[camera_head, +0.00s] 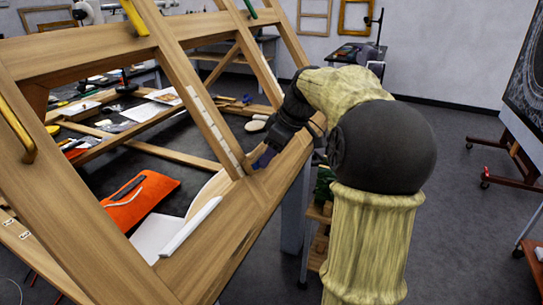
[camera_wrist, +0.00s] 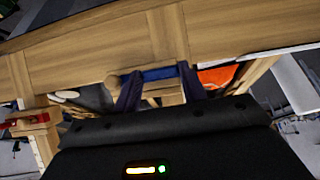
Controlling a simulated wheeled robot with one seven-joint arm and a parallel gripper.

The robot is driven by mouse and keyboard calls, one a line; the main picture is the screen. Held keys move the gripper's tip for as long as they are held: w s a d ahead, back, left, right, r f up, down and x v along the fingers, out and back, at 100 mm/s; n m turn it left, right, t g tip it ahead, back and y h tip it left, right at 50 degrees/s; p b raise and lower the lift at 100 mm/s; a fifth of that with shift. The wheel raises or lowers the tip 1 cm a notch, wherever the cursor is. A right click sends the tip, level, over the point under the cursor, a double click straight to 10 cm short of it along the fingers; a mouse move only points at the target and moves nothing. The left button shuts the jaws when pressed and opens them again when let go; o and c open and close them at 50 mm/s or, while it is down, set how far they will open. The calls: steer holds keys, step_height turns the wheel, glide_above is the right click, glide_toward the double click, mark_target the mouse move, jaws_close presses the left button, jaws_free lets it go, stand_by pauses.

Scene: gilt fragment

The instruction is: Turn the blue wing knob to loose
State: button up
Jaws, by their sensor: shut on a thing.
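The blue wing knob (camera_wrist: 160,74) shows in the wrist view as a blue bar against the wooden frame (camera_wrist: 95,55). My gripper (camera_wrist: 157,80) has one dark finger at each end of the bar and is shut on it. In the head view my gripper (camera_head: 265,158) reaches down to the right part of the large wooden frame (camera_head: 225,235), at the joint of a slanted beam. There the knob is mostly hidden by the fingers, and I cannot tell its turn angle.
An orange pouch (camera_head: 143,200) lies beyond the frame's front beam. Slanted beams stand left of my arm, one with a yellow clamp (camera_head: 134,17). A wooden stand (camera_head: 318,215) is below my arm. Open floor (camera_head: 455,210) lies to the right.

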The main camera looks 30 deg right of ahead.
steer(key=shift+s+f, duration=0.1)
steer(key=o, duration=1)
steer(key=shift+d, duration=0.1)
steer(key=shift+r, duration=0.2)
steer(key=p+v, duration=0.3)
steer(key=v, duration=1.4)
steer(key=shift+r, duration=0.1)
steer(key=shift+w, duration=0.2)
